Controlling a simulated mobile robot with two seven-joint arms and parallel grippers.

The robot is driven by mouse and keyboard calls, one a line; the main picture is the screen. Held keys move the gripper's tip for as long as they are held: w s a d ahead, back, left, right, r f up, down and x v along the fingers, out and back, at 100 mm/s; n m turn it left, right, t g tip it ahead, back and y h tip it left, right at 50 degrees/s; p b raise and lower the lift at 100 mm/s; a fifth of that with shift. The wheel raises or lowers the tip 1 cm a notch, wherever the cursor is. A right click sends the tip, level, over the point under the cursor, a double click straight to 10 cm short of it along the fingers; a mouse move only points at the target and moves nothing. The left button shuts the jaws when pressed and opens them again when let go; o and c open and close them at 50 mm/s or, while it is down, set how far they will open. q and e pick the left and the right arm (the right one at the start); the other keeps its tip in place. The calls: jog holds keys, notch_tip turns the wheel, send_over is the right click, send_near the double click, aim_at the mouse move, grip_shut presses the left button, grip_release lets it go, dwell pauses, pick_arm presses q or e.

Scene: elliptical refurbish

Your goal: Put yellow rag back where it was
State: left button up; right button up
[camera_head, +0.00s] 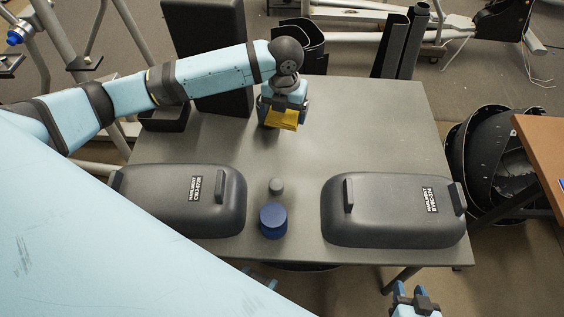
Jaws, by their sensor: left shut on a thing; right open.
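The yellow rag (284,120) is a small folded yellow piece at the back middle of the grey table (370,125). My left gripper (283,108) reaches in from the left, points down and is shut on the rag. I cannot tell whether the rag touches the table top. A dark block-like shape shows just behind and beside the rag, partly hidden by the gripper. My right gripper (413,303) is open and empty, low at the bottom edge of the picture, in front of the table.
Two dark grey covers, one at left (190,200) and one at right (392,210), lie along the front. Between them stand a blue round container (273,221) and a small grey knob-like piece (276,186). A dark bin (165,118) is at back left. The table's right rear is clear.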

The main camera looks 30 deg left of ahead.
aim_at(282, 160)
pick_arm(q)
jog(key=shift+w+a+f+m, duration=0.1)
jog(key=shift+a+f+m, duration=0.15)
jog(key=shift+m, duration=0.55)
notch_tip(282, 160, down, 20)
jog(key=shift+r+b, duration=0.2)
jog(key=shift+b, duration=0.35)
jog(key=shift+f, duration=0.15)
jog(key=o, duration=0.6)
notch_tip(282, 160, up, 12)
jog(key=shift+r, duration=0.2)
